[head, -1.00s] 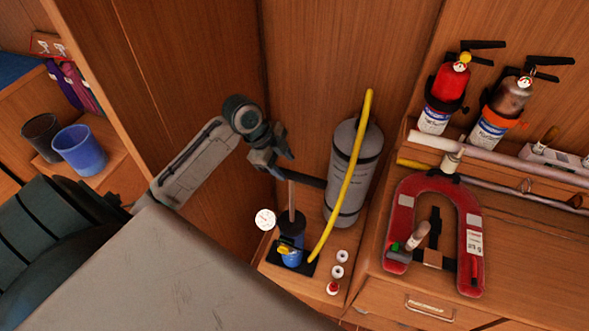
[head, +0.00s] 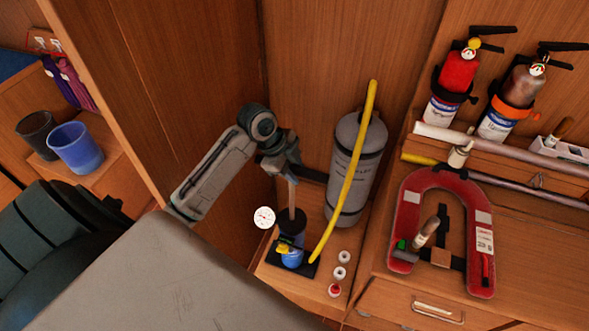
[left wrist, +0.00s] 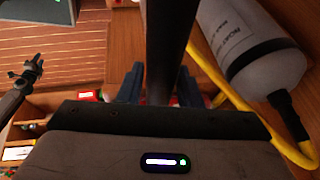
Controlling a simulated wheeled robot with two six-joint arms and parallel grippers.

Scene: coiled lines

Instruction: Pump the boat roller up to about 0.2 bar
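The pump (head: 292,238) is a blue cylinder with a black top, upright on a black foot at the corner of the low wooden bench. A rod rises from it to a black crossbar handle (head: 313,175). The handle also runs between my fingers in the left wrist view (left wrist: 164,50). My left gripper (head: 285,172) appears shut on the handle. The grey boat roller (head: 348,190) stands behind the pump and also shows in the left wrist view (left wrist: 245,40). A yellow hose (head: 352,175) runs by it to the pump. The white gauge (head: 264,217) is too small to read.
Three small caps (head: 340,272) lie right of the pump. A red horseshoe-shaped item (head: 405,215) lies on the wooden counter at right, below two extinguishers (head: 460,75). Two cups (head: 76,148) stand at left. A grey surface (head: 150,275) fills the foreground.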

